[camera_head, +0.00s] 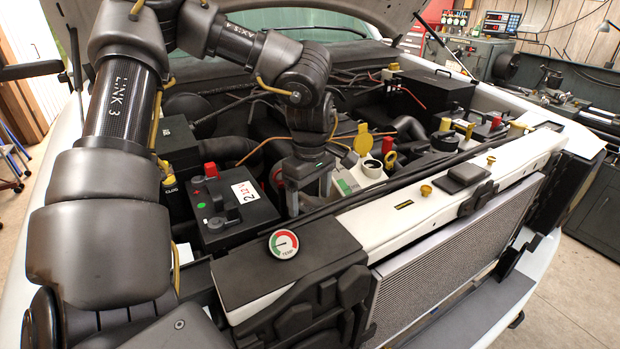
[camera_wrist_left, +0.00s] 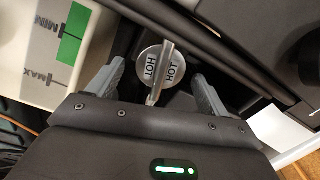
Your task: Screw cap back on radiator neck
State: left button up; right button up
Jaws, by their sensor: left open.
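A round grey metal cap (camera_wrist_left: 155,68) marked HOT, with a raised bar across its top, shows in the left wrist view. My left gripper (camera_head: 308,197) points down into the engine bay behind the white radiator crossmember (camera_head: 400,212). Its two grey fingers are open, one on each side of the cap, with gaps visible. In the head view the cap cannot be made out behind the gripper and the crossmember. I cannot tell whether the cap sits on the radiator neck; the neck is not visible under it. My right gripper is not in view.
A black battery (camera_head: 240,222) stands left of the gripper. A white reservoir (camera_wrist_left: 58,45) with MIN and MAX marks is close by the left finger. A temperature gauge (camera_head: 284,244) sits on the front panel. The radiator (camera_head: 445,260) is in front.

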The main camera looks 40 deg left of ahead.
pick_arm(q)
jog(key=shift+f, duration=0.25)
jog(key=c, duration=1.2)
jog(key=m, duration=0.6)
jog(key=o, duration=1.2)
jog(key=shift+s, duration=0.1)
